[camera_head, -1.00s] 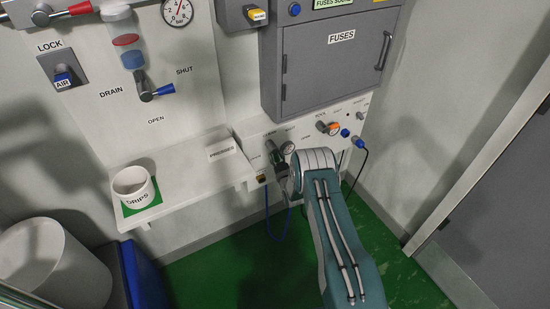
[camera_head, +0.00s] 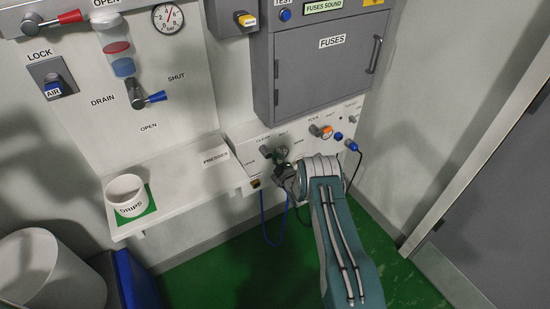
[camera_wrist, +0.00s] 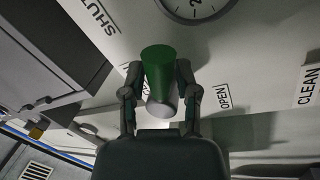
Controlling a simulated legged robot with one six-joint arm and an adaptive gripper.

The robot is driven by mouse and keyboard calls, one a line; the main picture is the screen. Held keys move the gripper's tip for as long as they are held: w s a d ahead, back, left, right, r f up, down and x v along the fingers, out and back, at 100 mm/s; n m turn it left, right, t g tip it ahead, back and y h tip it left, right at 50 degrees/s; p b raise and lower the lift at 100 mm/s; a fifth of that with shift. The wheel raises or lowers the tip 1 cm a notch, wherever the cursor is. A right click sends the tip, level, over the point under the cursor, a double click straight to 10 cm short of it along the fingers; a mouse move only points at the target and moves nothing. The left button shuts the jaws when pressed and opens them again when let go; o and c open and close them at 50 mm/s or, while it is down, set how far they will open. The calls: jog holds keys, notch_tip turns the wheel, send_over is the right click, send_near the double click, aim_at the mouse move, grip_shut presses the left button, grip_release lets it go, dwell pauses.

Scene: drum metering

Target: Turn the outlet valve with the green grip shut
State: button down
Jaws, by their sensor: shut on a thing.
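The green grip (camera_wrist: 158,65) stands between my fingers in the wrist view, with a pale round end towards the camera. My gripper (camera_wrist: 160,82) is shut on it, a finger on each side. In the head view the green grip (camera_head: 282,154) is small, on the low wall panel, with my gripper (camera_head: 285,170) against it. In the wrist view, a SHUT label (camera_wrist: 96,16) is upper left and an OPEN label (camera_wrist: 224,97) is right of the fingers. The valve body is hidden behind the grip.
A dial gauge (camera_wrist: 195,5) is just beyond the grip. The grey fuse box (camera_head: 320,75) hangs above the panel. An orange knob (camera_head: 326,131) and a blue plug (camera_head: 351,145) are to the right. A shelf (camera_head: 170,187) with a DRIPS cup (camera_head: 127,196) is left.

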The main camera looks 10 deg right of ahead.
jog(key=n, duration=0.1)
jog(key=n+y, duration=0.1)
jog(key=n, duration=0.1)
jog(key=shift+r, duration=0.4)
jog(key=shift+r+n+y, duration=0.15)
jog(key=shift+n+y, duration=0.05)
jog(key=shift+n, duration=0.55)
jog(key=shift+r+n+y, duration=0.15)
jog(key=shift+n+y, duration=0.05)
jog(key=shift+n, duration=0.55)
jog(key=shift+c, duration=2)
grip_release()
jog(key=shift+n, duration=0.3)
jog(key=shift+o, duration=0.2)
jog(key=shift+a, duration=0.1)
jog(key=shift+r, duration=0.1)
